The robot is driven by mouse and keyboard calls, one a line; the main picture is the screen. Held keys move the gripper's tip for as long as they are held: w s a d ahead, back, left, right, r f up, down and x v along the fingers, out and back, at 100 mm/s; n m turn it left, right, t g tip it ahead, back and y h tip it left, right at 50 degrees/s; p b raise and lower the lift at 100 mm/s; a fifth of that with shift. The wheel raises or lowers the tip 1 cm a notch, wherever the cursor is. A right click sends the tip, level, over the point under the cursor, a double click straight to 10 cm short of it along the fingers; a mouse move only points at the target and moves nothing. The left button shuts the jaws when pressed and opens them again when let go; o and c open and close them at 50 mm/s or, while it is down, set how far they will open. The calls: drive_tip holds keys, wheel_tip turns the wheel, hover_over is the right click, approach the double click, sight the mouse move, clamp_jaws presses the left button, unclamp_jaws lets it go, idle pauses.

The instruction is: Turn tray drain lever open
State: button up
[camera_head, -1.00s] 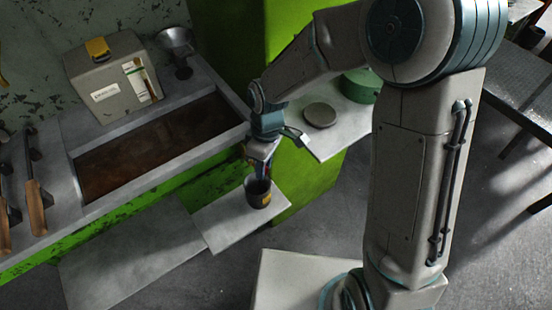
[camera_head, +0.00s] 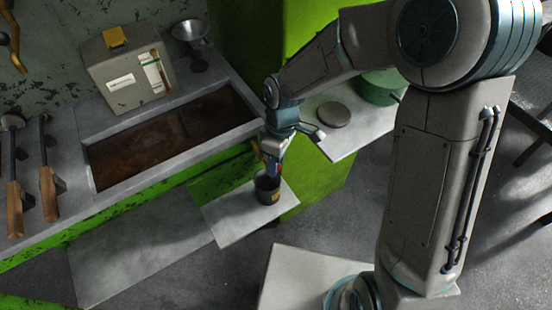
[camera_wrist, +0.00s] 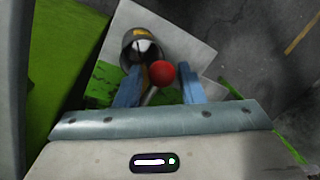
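A red ball knob (camera_wrist: 162,73) on a thin pale stem shows in the wrist view, between my gripper's two blue fingers. It looks like the end of the drain lever. My gripper (camera_wrist: 160,88) is open, with visible gaps between each finger and the knob. In the head view my gripper (camera_head: 271,165) points down at the front of the tray bench, just above a dark cup (camera_head: 267,190). The cup also shows beyond the knob in the wrist view (camera_wrist: 128,48). The lever's pivot is hidden. The brown-bottomed tray (camera_head: 170,140) is set in the bench.
The cup stands on a small grey shelf (camera_head: 232,217) low at the bench front. A round lid (camera_head: 334,114) and a green pot (camera_head: 378,88) are on a ledge to the right. A beige box (camera_head: 125,75), a metal funnel (camera_head: 190,33) and wooden-handled tools (camera_head: 48,190) are on the bench.

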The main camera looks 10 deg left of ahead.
drive_tip(key=shift+r, duration=0.1)
wheel_tip(320, 180, up, 13)
drive_tip(key=w, duration=0.2)
drive_tip(key=shift+w+d+r+p, duration=0.2)
drive_tip(key=shift+w+d+p, duration=0.05)
drive_tip(key=shift+w+p, duration=0.1)
